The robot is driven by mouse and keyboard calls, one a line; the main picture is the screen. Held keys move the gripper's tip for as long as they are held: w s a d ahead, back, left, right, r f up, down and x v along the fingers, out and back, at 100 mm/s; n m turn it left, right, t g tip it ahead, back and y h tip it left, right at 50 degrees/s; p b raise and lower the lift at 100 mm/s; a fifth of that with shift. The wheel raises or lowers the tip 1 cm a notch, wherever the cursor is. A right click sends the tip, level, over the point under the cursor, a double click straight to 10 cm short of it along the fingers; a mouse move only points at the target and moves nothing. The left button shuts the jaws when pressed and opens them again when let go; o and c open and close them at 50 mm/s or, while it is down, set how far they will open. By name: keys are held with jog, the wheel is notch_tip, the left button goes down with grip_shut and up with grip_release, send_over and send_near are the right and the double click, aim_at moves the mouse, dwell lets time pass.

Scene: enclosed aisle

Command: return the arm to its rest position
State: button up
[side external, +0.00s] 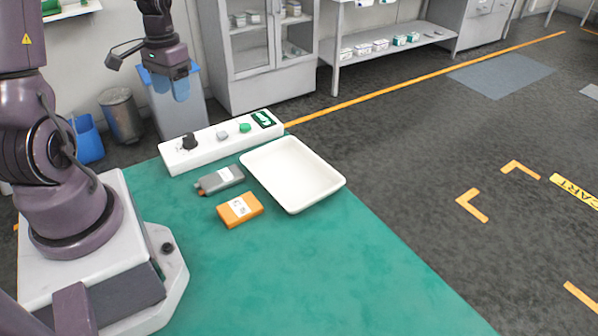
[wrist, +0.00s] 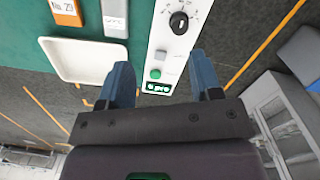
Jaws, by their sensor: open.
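My gripper (side external: 169,88) is raised above the far left side of the bench, beyond the white control panel (side external: 205,152) in the side view. Its two blue fingers are apart with nothing between them. In the wrist view my gripper (wrist: 160,74) is also open and empty, with the panel (wrist: 160,40) lying below and between the fingers. My gripper touches nothing that I can see.
The green bench (side external: 340,255) holds an empty white tray (side external: 292,172), a grey device (side external: 220,180) and an orange box (side external: 240,209). The panel carries a black dial (side external: 189,141), a grey button (side external: 222,135) and a green button (side external: 245,128). Cabinets (side external: 255,50) stand behind.

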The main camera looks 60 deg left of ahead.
jog(key=d+r+m+t, duration=0.1)
jog(key=d+r+t, duration=0.1)
jog(key=d+r, duration=0.3)
jog(key=s+d+r+m+t, duration=0.1)
jog(key=d+r, duration=0.4)
jog(key=d, duration=0.6)
jog(key=s+d+r+m+t, duration=0.1)
jog(key=d+r+m+t, duration=0.1)
jog(key=d+r, duration=0.3)
jog(key=d+t, duration=0.1)
jog(key=d, duration=0.2)
jog(key=shift+s+d+r, duration=0.25)
jog(key=shift+d+r, duration=0.05)
jog(key=shift+d, duration=0.05)
